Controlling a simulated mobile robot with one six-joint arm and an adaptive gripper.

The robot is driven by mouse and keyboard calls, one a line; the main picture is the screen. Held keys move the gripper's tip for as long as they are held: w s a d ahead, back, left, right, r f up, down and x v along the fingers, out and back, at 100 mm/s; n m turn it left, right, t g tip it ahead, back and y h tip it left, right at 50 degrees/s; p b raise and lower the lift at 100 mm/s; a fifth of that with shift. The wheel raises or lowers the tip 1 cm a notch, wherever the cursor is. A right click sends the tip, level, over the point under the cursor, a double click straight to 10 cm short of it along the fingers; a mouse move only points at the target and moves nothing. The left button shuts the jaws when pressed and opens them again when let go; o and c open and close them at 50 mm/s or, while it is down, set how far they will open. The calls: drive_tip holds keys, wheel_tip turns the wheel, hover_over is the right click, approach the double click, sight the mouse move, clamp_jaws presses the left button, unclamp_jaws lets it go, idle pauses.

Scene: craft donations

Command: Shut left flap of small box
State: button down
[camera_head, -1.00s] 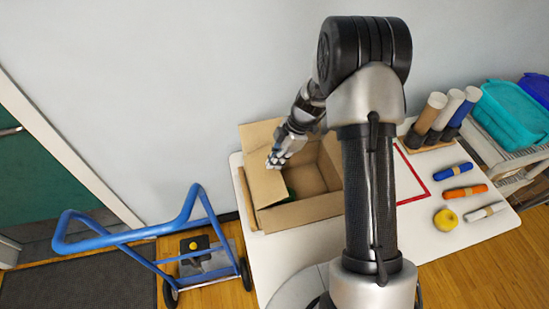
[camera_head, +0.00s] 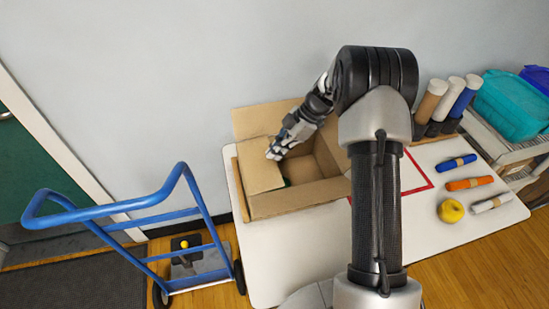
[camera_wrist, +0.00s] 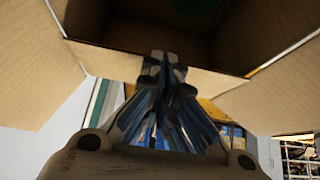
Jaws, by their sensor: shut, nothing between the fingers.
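The small cardboard box (camera_head: 300,201) stands on the white table. Its left flap (camera_head: 259,170) leans inward over the left part of the opening, close to level. The back flap (camera_head: 265,121) stands up against the wall side. My gripper (camera_head: 273,154) is shut and empty, with its fingertips at the inner part of the left flap; whether they press on it is hard to tell. In the wrist view, the shut fingers (camera_wrist: 163,68) show in front of a cardboard strip, with the dark box inside beyond. A green item (camera_head: 287,182) inside the box is mostly hidden.
A blue hand truck (camera_head: 130,220) stands on the floor left of the table. To the right lie rolled bundles (camera_head: 470,183), a yellow ball-like item (camera_head: 451,211), upright tubes (camera_head: 450,100) and a teal bin (camera_head: 512,105). My arm hides part of a red outline (camera_head: 418,188).

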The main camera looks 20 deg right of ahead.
drive_tip(key=shift+d+f, duration=0.15)
drive_tip(key=shift+f, duration=0.2)
drive_tip(key=shift+r, duration=0.2)
